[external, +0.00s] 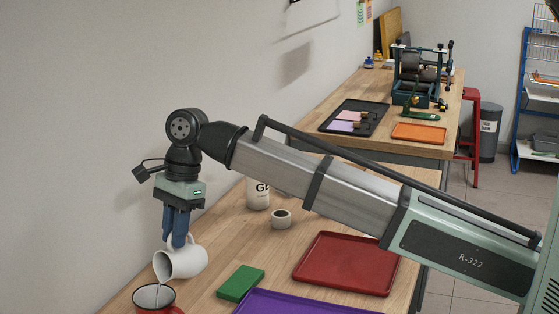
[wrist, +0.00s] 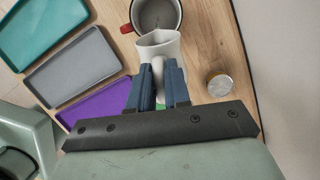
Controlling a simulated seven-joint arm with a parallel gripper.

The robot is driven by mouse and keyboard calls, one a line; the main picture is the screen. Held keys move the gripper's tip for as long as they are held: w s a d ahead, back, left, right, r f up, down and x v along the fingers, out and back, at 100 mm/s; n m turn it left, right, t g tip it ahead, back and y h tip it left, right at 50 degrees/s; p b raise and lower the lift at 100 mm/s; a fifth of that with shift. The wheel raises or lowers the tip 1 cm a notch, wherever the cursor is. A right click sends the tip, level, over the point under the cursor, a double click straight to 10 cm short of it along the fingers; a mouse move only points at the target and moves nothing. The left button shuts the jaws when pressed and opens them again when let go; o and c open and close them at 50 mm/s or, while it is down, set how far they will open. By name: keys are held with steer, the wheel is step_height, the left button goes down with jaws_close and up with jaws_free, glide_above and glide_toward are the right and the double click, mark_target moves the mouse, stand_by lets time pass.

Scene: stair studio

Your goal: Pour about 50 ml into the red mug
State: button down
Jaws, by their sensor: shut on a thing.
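The white jug (external: 183,260) is tilted, with its spout down and to the left over the red mug (external: 156,311). A thin line runs from the spout into the mug, seemingly a stream of liquid. My gripper (external: 178,241) points down and is shut on the jug's handle. In the wrist view my gripper's blue fingers (wrist: 159,76) close on the handle of the white jug (wrist: 157,47). The red mug (wrist: 126,28) stands upright beyond the spout, cut off by the top edge. The level in the mug cannot be read.
A green block (external: 240,283), a purple tray (external: 290,303) and a red tray (external: 346,262) lie right of the jug. A small cup (external: 281,219) and a white canister (external: 258,195) stand behind. A small round jar (wrist: 219,84) stands near the wall-side edge.

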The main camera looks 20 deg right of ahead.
steer(key=shift+s+a+r+h+p, duration=0.15)
steer(key=shift+s+a+h, duration=0.05)
steer(key=shift+a, duration=0.2)
steer(key=shift+s+a+r+h+p, duration=0.1)
steer(key=shift+s+a+h+p, duration=0.1)
steer(key=shift+a, duration=0.2)
steer(key=d, duration=0.1)
steer(key=w+d+f+y, duration=0.1)
steer(key=d+y, duration=0.1)
steer(key=shift+w+d+f+g, duration=0.15)
steer(key=shift+w+d+g, duration=0.1)
steer(key=shift+w+g, duration=0.05)
steer(key=shift+w+f+y, duration=0.1)
steer(key=shift+y, duration=0.2)
steer(key=shift+w+d+f+g+y+b, duration=0.35)
steer(key=shift+d+f+g+y, duration=0.4)
steer(key=shift+y, duration=0.25)
steer(key=shift+w+d+r+g+y, duration=0.25)
steer(key=shift+d+g+y, duration=0.1)
steer(key=shift+y, duration=0.35)
steer(key=shift+d+f, duration=0.1)
stand_by(0.6)
